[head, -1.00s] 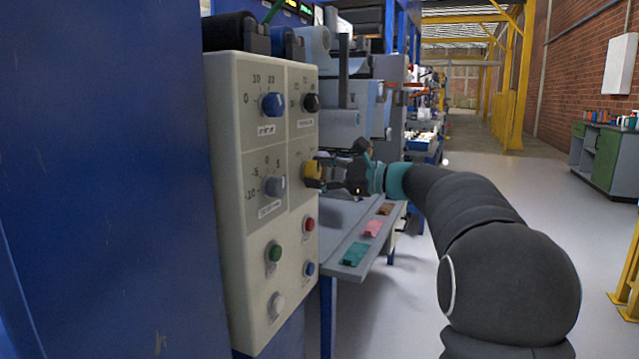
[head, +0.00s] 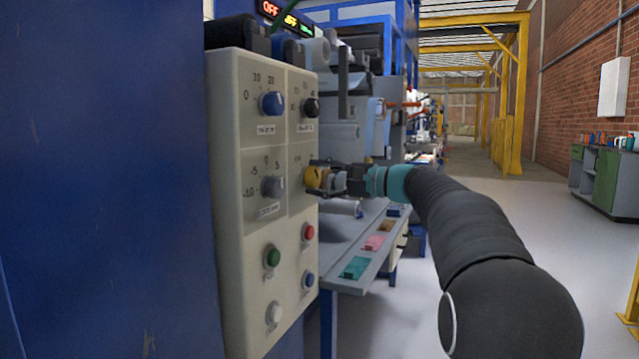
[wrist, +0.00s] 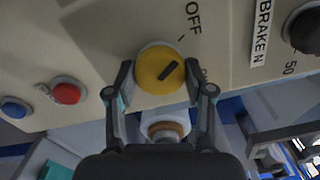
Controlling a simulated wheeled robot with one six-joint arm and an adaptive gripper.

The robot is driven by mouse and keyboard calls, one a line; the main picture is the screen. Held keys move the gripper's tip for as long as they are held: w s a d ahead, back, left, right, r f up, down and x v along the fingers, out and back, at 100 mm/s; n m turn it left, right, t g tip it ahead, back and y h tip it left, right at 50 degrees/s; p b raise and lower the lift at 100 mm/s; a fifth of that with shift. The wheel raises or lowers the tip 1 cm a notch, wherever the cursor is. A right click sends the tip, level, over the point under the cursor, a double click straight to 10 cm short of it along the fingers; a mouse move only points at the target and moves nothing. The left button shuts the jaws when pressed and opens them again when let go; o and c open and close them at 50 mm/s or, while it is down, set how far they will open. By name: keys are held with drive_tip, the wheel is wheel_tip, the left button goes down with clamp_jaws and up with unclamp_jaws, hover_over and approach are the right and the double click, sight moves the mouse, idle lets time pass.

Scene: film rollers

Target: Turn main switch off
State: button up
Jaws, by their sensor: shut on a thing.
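The main switch is a yellow round knob (head: 315,178) on the lower right section of the beige control panel (head: 232,290). In the wrist view the knob (wrist: 158,66) has a dark pointer line slanting up and right. The word OFF is printed above right of it, and ON is partly hidden by a finger. My gripper (head: 322,178) is at the knob from the right. In the wrist view my gripper (wrist: 160,82) has one finger on each side of the knob and is shut on it. A display (head: 271,9) above the panel reads OFF in red.
Green button (head: 272,257), red button (head: 308,232), white button (head: 274,314) and blue button (head: 309,279) are below. A grey shelf (head: 345,283) extends behind the panel.

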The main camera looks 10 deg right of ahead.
idle(0.4)
drive_tip(key=o, duration=1.2)
drive_tip(key=shift+c, duration=0.2)
drive_tip(key=v, duration=1.2)
